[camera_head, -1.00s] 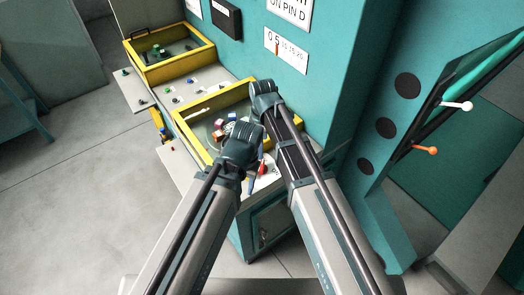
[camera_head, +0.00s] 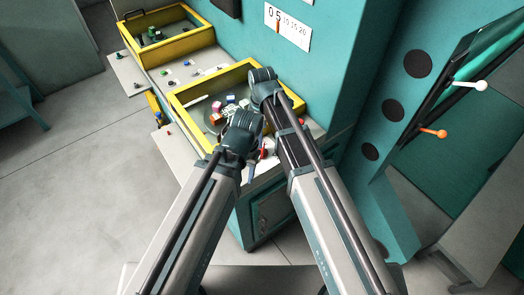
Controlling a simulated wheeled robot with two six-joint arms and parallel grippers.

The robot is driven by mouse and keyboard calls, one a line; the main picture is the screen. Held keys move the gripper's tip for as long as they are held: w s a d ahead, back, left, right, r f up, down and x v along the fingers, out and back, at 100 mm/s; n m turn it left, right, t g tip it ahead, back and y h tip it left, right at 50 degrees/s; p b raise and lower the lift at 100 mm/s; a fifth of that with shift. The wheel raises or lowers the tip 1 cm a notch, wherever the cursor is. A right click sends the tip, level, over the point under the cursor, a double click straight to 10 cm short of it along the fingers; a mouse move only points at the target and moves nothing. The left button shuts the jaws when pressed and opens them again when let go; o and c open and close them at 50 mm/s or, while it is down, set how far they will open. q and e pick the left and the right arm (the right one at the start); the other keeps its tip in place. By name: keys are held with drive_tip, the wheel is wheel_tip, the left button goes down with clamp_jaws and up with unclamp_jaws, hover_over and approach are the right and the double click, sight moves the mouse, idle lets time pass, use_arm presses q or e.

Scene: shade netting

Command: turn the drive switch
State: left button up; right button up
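I cannot tell which control is the drive switch. Small coloured knobs and buttons sit on the grey panel (camera_head: 180,78) between the two yellow-framed bins, and a few more on the grey ledges at left. My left arm's wrist (camera_head: 242,132) is over the front part of the nearer bin (camera_head: 190,122). My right arm's wrist (camera_head: 264,84) is at that bin's right rear. The fingers of both grippers are hidden or too small to make out. A small red piece and a blue piece show just right of my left wrist, over the grey front surface.
The nearer bin holds several small coloured blocks; the farther bin (camera_head: 168,48) holds green pieces. A white scale plate (camera_head: 288,28) is on the teal wall. At right, a white-knobbed lever (camera_head: 481,86) and an orange-knobbed lever (camera_head: 433,133) stick out. The floor at left is clear.

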wheel_tip(320, 180, down, 8)
drive_tip(key=b, duration=0.7)
drive_tip(key=c, duration=1.3)
